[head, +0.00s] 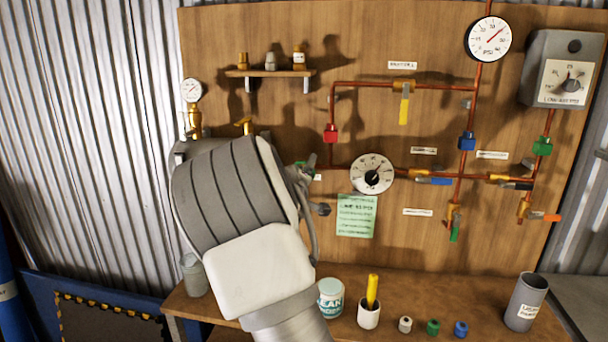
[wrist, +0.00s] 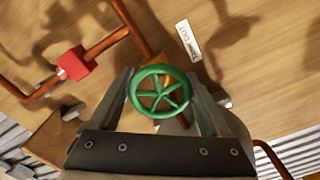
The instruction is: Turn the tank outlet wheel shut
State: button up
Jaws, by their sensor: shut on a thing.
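The tank outlet wheel is a green spoked handwheel (wrist: 160,91) in the wrist view, in front of the wooden board. A small label that seems to read "TANK OUT" (wrist: 189,41) is fixed to the board beside it. My gripper (wrist: 166,92) is shut on the wheel, with one finger at each side of its rim. In the head view my own arm hides the wheel and most of the gripper. How far the wheel is turned cannot be told.
Copper pipes with a red fitting (head: 331,134), a yellow-handled valve (head: 404,104) and a round dial (head: 372,174) are on the board right of my arm. A shelf (head: 270,73) is above. A bench (head: 400,280) below holds a tin (head: 331,298) and a grey cup (head: 526,302).

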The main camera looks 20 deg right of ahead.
dwell(0.5)
jog(key=o, duration=1.2)
jog(key=shift+s+a, duration=0.1)
jog(key=p+v, duration=0.1)
jog(key=v, duration=1.6)
jog(key=shift+s+a, duration=0.1)
